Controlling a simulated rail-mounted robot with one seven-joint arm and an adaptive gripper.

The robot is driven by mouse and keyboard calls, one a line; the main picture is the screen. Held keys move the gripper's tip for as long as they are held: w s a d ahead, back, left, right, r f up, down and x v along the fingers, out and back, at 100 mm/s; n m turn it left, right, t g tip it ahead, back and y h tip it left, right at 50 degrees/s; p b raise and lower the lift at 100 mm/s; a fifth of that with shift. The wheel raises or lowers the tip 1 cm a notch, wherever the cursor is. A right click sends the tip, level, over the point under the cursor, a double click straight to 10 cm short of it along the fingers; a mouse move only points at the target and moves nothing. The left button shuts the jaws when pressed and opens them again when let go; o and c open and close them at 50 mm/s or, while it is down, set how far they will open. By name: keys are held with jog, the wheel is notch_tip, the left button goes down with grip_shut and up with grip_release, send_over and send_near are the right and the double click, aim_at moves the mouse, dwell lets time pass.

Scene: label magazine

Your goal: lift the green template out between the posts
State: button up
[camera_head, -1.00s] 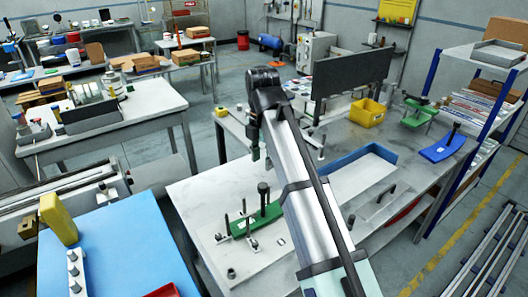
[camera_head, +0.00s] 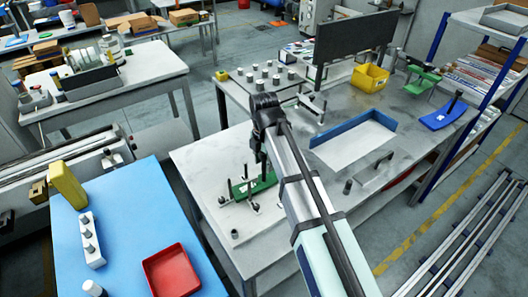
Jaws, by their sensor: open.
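The green template (camera_head: 240,189) lies low on the pale worktable, with several thin dark posts (camera_head: 230,188) on pale feet standing around it. My gripper (camera_head: 262,158) hangs at the end of my arm, over the right part of this template, pointing down. It is open. The fingertips are small and dark here, and I cannot tell whether they are around the template's dark upright knob, which they appear to hide. A second green piece (camera_head: 424,78) with an upright handle stands at the back right of the table.
A blue curved piece (camera_head: 443,115) and a yellow bin (camera_head: 369,78) sit at the back right. A dark upright panel (camera_head: 354,36) stands behind. A blue-edged white tray (camera_head: 352,142) and a grey handled plate (camera_head: 375,170) lie right of my arm. A red tray (camera_head: 171,271) is front left.

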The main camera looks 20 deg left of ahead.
jog(key=shift+f, duration=0.3)
jog(key=shift+c, duration=0.4)
grip_shut()
jog(key=shift+r, duration=0.2)
jog(key=shift+r+p, duration=2.7)
jog(key=shift+r, duration=1.1)
jog(key=shift+r+p, duration=0.4)
jog(key=shift+r, duration=2.15)
